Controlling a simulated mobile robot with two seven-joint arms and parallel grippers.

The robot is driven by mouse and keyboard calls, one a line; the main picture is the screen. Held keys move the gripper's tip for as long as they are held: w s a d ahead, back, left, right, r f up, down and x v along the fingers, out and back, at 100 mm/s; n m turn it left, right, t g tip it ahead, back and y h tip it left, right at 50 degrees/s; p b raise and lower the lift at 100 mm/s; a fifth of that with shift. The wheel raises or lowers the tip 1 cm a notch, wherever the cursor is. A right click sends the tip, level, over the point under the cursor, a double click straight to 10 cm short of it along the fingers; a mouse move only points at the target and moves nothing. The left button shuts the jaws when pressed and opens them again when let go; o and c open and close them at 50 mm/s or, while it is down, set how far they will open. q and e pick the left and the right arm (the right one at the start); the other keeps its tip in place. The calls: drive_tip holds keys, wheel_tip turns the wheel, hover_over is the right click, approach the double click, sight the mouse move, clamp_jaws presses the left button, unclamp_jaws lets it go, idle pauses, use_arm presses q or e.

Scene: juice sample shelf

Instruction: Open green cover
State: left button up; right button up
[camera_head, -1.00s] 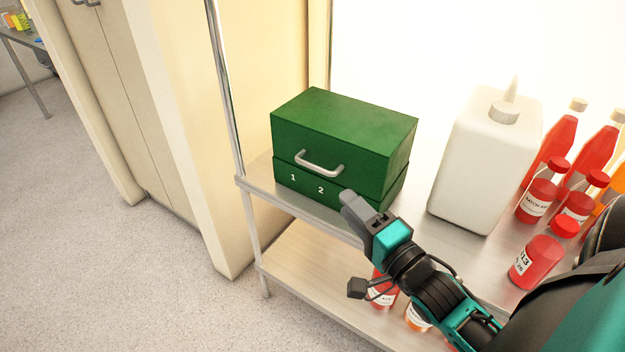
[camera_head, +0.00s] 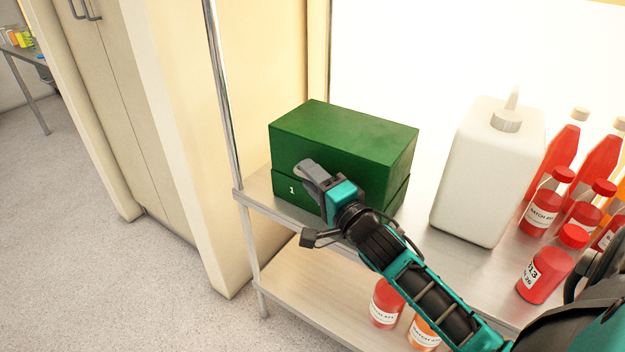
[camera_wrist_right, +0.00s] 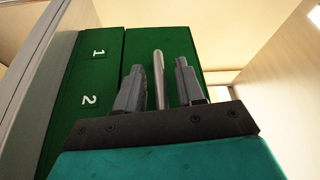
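The green box with its green cover (camera_head: 345,135) sits on the upper metal shelf, and the cover is closed on the lower part (camera_head: 290,190). My right gripper (camera_head: 308,172) is at the box's front, over the place of the handle, which it hides in the head view. In the right wrist view the silver handle (camera_wrist_right: 159,75) stands between the two grey fingers of the right gripper (camera_wrist_right: 159,85). The fingers are apart, with gaps to the handle. The numbers 1 and 2 show on the lower part. My left gripper is not in view.
A white jug (camera_head: 487,170) stands right of the box on the shelf (camera_head: 425,240). Several red bottles stand further right, one labelled 13 (camera_head: 546,272). More bottles (camera_head: 386,303) are on the lower shelf. A metal post (camera_head: 222,95) rises left of the box.

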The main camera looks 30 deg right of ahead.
drive_tip(key=shift+w, duration=0.15)
drive_tip(key=shift+c, duration=0.2)
clamp_jaws()
idle(0.4)
